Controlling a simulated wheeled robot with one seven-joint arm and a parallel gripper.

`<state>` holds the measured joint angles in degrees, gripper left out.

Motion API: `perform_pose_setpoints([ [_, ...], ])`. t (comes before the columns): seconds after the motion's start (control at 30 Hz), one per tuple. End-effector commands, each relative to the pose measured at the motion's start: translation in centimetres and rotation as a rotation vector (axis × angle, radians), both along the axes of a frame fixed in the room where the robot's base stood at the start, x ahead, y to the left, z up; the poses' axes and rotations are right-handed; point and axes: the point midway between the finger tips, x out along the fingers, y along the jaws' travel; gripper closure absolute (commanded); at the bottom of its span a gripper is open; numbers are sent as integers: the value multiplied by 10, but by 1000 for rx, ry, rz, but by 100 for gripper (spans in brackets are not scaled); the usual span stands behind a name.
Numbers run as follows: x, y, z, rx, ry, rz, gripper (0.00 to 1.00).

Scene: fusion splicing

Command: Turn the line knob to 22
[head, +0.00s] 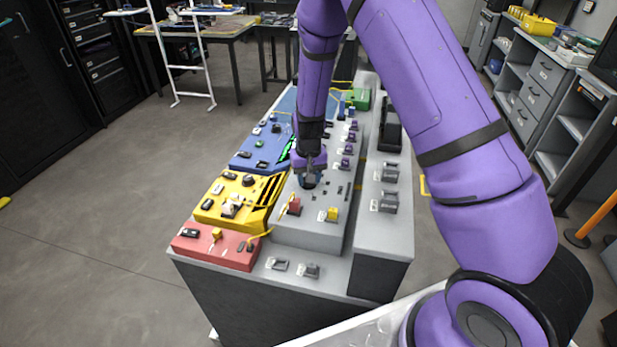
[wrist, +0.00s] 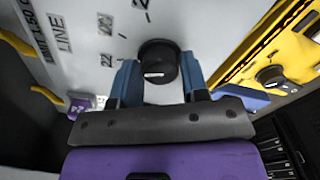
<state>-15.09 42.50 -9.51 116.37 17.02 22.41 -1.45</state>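The line knob (wrist: 158,56) is black and round with a white mark on its near side. It stands on a pale panel marked "LINE" in the wrist view, with a "22" label to its left and more scale marks above. My gripper (wrist: 161,74) has its two blue fingers on either side of the knob, close against it with no clear gap, so it looks shut on the knob. In the head view my gripper (head: 309,178) points down onto the grey console top and hides most of the knob.
A yellow panel (head: 232,207) with knobs lies left of the gripper, with a red panel (head: 215,246) in front and a blue one (head: 262,148) behind. A red block (head: 295,206) and a yellow block (head: 332,214) stand nearby on the grey top. Purple-topped parts line its right side.

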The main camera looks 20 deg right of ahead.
Motion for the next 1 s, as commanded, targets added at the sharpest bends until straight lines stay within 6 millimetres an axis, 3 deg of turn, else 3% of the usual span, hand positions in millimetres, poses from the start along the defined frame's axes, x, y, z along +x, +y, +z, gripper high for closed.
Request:
perform_pose_setpoints([
  [0.03, 0, 0, 0, 0, 0, 0, 46],
  [0.1, 0, 0, 0, 0, 0, 1, 37],
  [0.47, 1, 0, 7, 0, -2, 1, 37],
  [1.0, 1, 0, 94, 1, -3, 1, 37],
])
